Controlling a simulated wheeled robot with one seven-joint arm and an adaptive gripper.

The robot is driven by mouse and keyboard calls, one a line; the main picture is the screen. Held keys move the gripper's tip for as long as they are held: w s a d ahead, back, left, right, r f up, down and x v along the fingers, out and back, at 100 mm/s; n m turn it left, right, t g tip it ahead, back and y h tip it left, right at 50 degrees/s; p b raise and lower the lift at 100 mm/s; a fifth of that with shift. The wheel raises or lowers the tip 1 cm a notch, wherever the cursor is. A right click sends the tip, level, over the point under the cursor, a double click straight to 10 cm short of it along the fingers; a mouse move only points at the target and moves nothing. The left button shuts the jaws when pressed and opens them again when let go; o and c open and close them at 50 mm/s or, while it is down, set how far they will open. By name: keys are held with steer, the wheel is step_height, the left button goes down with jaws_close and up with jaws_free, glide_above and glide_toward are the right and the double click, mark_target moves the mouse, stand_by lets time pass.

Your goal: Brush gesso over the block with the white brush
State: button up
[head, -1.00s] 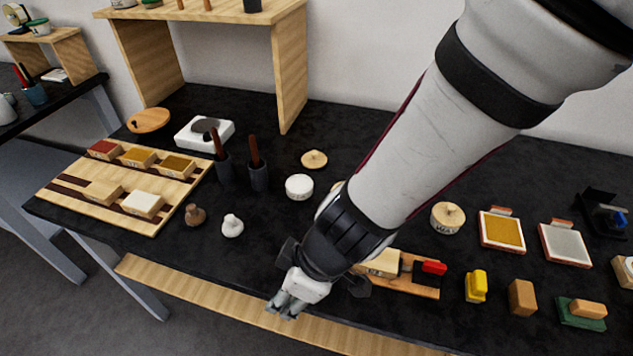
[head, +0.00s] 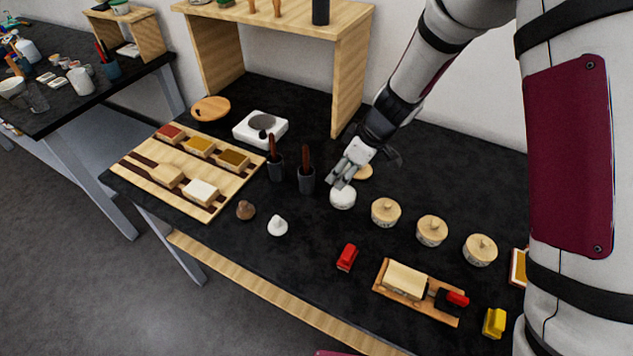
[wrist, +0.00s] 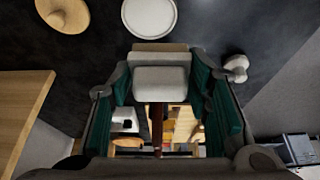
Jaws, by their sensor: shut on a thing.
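My gripper (head: 341,183) reaches down to the open white jar of gesso (head: 343,199); its lid (head: 363,172) lies behind. In the wrist view my gripper (wrist: 160,90) is shut on the white brush (wrist: 160,83), which has a pale front edge facing the jar (wrist: 149,16). In that view the brush edge appears just short of the jar's rim; I cannot tell the exact height. In the head view the brush is hidden or too small to make out. A pale block (head: 405,280) sits on a wooden tray (head: 384,292) at the front right.
Two dark cups (head: 307,181) with brown-handled tools stand just left of my gripper. A white knob (head: 278,226), a brown knob (head: 245,210) and a red piece (head: 347,257) are nearer the front. Lidded jars (head: 386,212) stand to the right. A wooden shelf (head: 350,80) rises behind.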

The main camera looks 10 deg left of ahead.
mark_target(338, 193)
steer(key=shift+w+d, duration=0.25)
steer(key=shift+w, duration=0.15)
steer(key=shift+w+f, duration=0.3)
steer(key=shift+f, duration=0.05)
steer(key=shift+f+b, duration=0.7)
steer(key=shift+f, duration=1.95)
steer(key=shift+s+f+b, duration=0.1)
steer(key=shift+f+b, duration=0.45)
steer(key=shift+f, duration=0.05)
steer(key=shift+r, duration=0.1)
steer(key=shift+r+p, duration=1.2)
steer(key=shift+r, duration=2.3)
